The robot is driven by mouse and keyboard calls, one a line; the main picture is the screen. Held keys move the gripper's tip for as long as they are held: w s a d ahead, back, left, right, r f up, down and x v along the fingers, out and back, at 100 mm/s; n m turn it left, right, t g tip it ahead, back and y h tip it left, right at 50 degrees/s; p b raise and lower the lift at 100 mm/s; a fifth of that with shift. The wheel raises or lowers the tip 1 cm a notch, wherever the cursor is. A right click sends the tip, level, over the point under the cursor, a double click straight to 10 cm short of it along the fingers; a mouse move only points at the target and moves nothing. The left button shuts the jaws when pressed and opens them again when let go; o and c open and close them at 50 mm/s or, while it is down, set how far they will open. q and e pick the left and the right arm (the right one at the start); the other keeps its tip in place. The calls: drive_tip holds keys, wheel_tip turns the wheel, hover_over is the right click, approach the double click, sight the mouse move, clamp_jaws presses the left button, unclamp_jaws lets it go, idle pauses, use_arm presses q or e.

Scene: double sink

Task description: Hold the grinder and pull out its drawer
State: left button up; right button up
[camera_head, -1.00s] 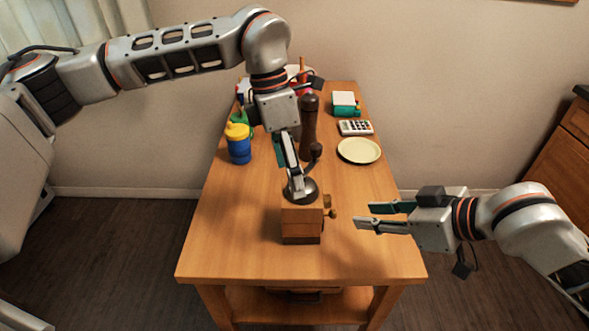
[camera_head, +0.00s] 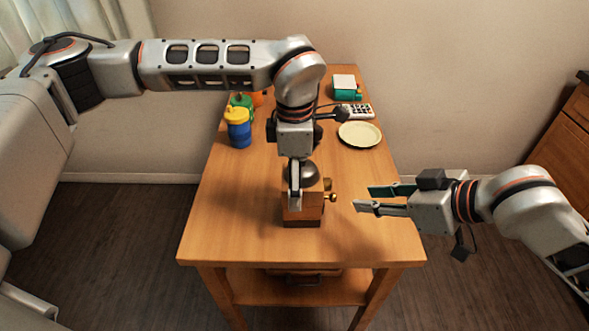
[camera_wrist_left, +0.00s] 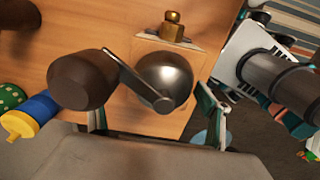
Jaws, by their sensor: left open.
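The grinder (camera_head: 306,215) is a small wooden box with a metal dome, upright on the table. A brass drawer knob (camera_head: 331,192) sticks out on its right side. My left gripper (camera_head: 296,188) is directly over the grinder, pointing down. In the left wrist view its fingers are open, with the metal dome (camera_wrist_left: 166,80) between and beyond them; I see no grip on it. The crank's dark wooden knob (camera_wrist_left: 82,80) shows there, beside the dome. My right gripper (camera_head: 373,200) is open and empty, to the right of the drawer knob, its fingers pointing left towards the grinder.
Behind the grinder are a blue cup with a yellow lid (camera_head: 238,128), a pale plate (camera_head: 360,134), a calculator (camera_head: 357,110) and a green-and-white box (camera_head: 345,88). The table's front (camera_head: 250,248) is clear.

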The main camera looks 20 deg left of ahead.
use_arm(q)
drive_tip(key=shift+f, duration=0.1)
drive_tip(key=c, duration=1.5)
drive_tip(key=o, duration=0.7)
drive_tip(key=c, duration=0.5)
